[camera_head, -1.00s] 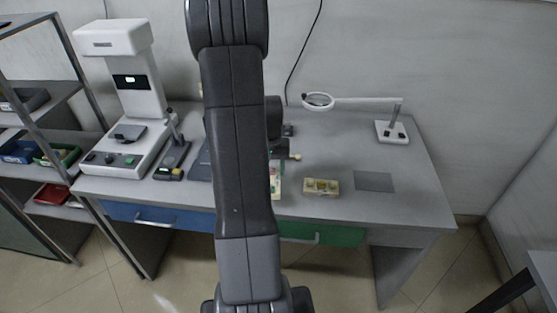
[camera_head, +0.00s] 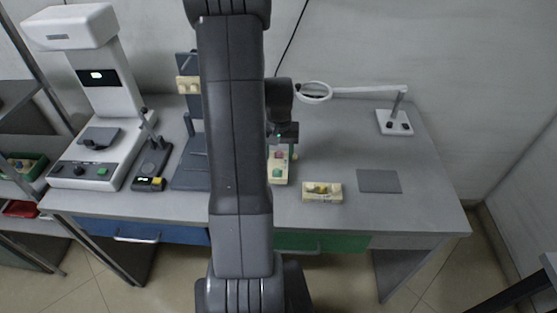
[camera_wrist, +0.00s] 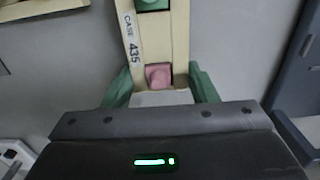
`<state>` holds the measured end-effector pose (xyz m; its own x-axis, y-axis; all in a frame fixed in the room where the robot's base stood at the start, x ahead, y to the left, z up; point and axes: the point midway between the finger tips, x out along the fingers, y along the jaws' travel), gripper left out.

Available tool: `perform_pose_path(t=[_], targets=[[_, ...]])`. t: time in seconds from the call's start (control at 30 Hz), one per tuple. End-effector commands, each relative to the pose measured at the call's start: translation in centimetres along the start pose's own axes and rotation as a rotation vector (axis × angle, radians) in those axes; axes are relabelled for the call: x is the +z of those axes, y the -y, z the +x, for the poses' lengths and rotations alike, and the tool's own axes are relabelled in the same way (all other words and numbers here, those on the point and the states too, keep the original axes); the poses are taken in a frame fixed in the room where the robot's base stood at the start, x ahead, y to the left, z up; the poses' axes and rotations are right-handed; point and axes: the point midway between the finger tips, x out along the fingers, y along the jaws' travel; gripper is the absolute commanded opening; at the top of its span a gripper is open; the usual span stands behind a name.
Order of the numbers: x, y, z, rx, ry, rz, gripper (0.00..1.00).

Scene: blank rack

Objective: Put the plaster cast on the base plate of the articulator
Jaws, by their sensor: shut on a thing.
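My gripper (camera_wrist: 160,88) has green fingers, closed on a pale block, which looks like the plaster cast (camera_wrist: 158,98). Most of the cast is hidden behind the gripper body. In the head view my gripper is behind the cream case tray, right of my arm. The articulator (camera_head: 187,140) is a dark grey stand left of my arm. A cream piece (camera_head: 188,85) is on its upper part. Its flat base plate (camera_head: 188,180) is low on the table, partly hidden by my arm. A grey structure, probably the articulator, also shows at the right in the wrist view (camera_wrist: 290,75).
The cream tray (camera_head: 280,180), marked CASE 435, holds a pink and a green block. Right of it are a cream box (camera_head: 322,191) and a grey mat (camera_head: 379,181). A magnifier (camera_head: 394,122) stands at the back right. A small device (camera_head: 150,167) and white machine (camera_head: 88,172) stand left.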

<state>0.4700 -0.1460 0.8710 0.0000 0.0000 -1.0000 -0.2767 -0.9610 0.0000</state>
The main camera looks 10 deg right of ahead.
Motion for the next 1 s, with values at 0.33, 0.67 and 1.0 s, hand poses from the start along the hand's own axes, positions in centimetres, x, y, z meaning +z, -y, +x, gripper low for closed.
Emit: perform_pose_path(t=[0.33, 0.67, 1.0], targets=[[0.1, 0.0, 3.5, 0.0, 0.001, 0.0, 0.21], [0.0, 0.0, 3.9, 0.0, 0.001, 0.0, 0.21], [0.1, 0.0, 3.8, 0.0, 0.001, 0.0, 0.74]])
